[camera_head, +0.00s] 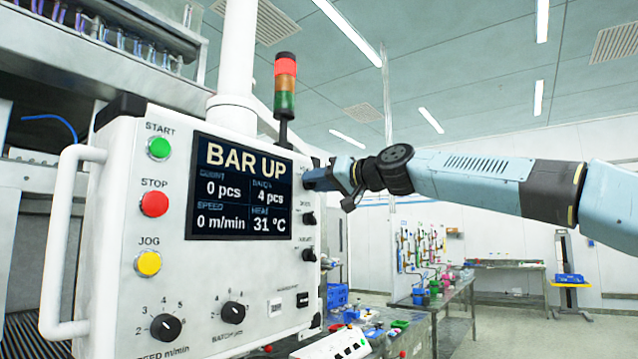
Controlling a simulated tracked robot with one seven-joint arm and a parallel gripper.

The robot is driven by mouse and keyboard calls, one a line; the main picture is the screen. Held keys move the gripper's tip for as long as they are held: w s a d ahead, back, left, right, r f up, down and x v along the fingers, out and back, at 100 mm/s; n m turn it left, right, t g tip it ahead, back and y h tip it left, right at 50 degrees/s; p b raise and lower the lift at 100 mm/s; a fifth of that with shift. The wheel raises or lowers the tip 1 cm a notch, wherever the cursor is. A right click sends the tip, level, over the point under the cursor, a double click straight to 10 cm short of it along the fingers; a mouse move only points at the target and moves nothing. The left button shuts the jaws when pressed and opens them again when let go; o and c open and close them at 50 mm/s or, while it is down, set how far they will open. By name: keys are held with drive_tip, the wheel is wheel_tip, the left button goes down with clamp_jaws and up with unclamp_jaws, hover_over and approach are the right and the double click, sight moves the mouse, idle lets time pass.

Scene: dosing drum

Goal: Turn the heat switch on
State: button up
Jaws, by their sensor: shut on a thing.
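The white control panel (140,200) fills the left half of the view. At its right edge is a column of small black rotary switches: a middle one (308,218) and a lower one (308,255). Their labels are too small to read, so I cannot tell by label which is the heat switch. My gripper (315,181) is at the top of this column, against the panel, shut on the top switch, which it hides. The position of that switch cannot be seen. The display (241,188) reads BAR UP, with heat at 31 °C.
The panel also carries green start (159,148), red stop (155,204) and yellow jog (148,263) buttons, and two dials, speed (166,327) and another (233,312). A signal tower (285,85) rises behind it. A workbench (440,310) stands at right; floor beyond is open.

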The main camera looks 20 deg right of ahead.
drive_tip(key=shift+d+m, duration=0.2)
drive_tip(key=shift+m, duration=0.3)
drive_tip(key=o, duration=0.8)
drive_tip(key=shift+c, duration=0.2)
drive_tip(key=shift+o, duration=1.2)
drive_tip(key=v, duration=1.3)
drive_tip(key=shift+s+d, duration=0.2)
drive_tip(key=shift+s, duration=0.1)
